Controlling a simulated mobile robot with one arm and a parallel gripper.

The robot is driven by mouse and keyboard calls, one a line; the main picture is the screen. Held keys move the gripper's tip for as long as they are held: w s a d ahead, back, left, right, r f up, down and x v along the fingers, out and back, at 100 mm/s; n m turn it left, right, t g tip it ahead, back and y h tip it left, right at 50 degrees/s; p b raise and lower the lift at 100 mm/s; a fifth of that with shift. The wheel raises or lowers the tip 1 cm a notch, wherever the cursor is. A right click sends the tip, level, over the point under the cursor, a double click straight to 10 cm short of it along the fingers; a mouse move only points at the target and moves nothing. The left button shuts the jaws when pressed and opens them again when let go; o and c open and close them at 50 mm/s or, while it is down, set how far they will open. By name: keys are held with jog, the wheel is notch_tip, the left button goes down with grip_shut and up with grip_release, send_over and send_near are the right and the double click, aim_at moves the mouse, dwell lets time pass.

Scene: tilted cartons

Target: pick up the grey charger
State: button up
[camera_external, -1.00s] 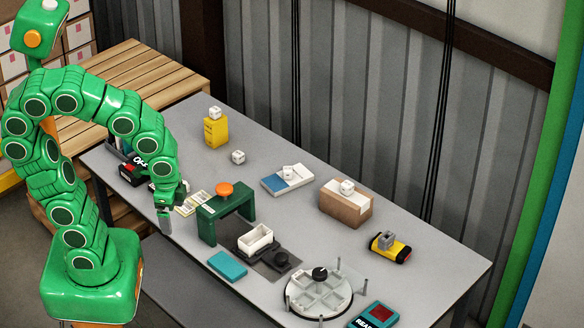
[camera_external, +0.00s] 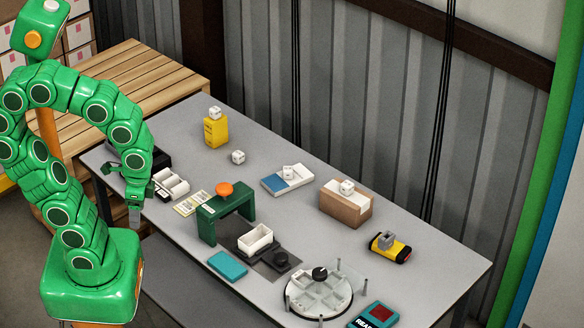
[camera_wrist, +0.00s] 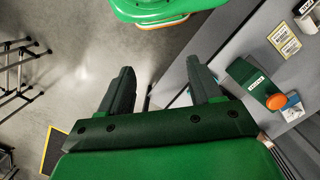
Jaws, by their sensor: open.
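A small grey block (camera_external: 385,241) sits on a yellow and black device (camera_external: 392,249) at the right end of the table; it may be the grey charger, but I cannot tell for sure. My gripper (camera_external: 134,206) hangs near the table's left front edge, far from that block. In the wrist view my gripper (camera_wrist: 161,88) is open with nothing between its fingers. The floor and the table edge show beyond them. The block is not in the wrist view.
A green stand with an orange button (camera_external: 225,189), a white tray (camera_external: 172,187), a round divided dish (camera_external: 318,296) and a teal block (camera_external: 227,266) stand on the table (camera_external: 330,245). A brown carton (camera_external: 345,207) and yellow box (camera_external: 215,132) stand further back.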

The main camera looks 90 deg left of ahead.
jog(key=w+a+r+m+y, duration=0.25)
jog(key=w+a+y, duration=0.45)
jog(key=w+a, duration=1.05)
jog(key=w+a+f+m+t+y, duration=0.1)
jog(key=w+a+m+y, duration=0.25)
jog(key=w, duration=0.65)
jog(key=w+a+f+m+t+y, duration=0.15)
jog(key=w+a+m, duration=0.25)
jog(key=w, duration=0.5)
jog(key=m+t, duration=0.7)
jog(key=m, duration=0.5)
send_near(388, 238)
jog(key=s+a+r, duration=0.5)
jog(key=a+r, duration=0.3)
jog(key=a, duration=0.2)
jog(key=w+d+f+m, duration=0.1)
jog(key=d+f, duration=0.1)
jog(key=f, duration=0.1)
jog(key=w+d+f+m+t+h, duration=0.1)
jog(key=w+d+f+m, duration=0.1)
jog(key=f, duration=0.1)
jog(key=w+d+f+m+t+h, duration=0.1)
jog(key=w+d+f+m, duration=0.1)
jog(key=d+f, duration=0.1)
jog(key=shift+w+d, duration=0.1)
jog(key=shift+h, duration=0.3)
jog(key=shift+x, duration=3.8)
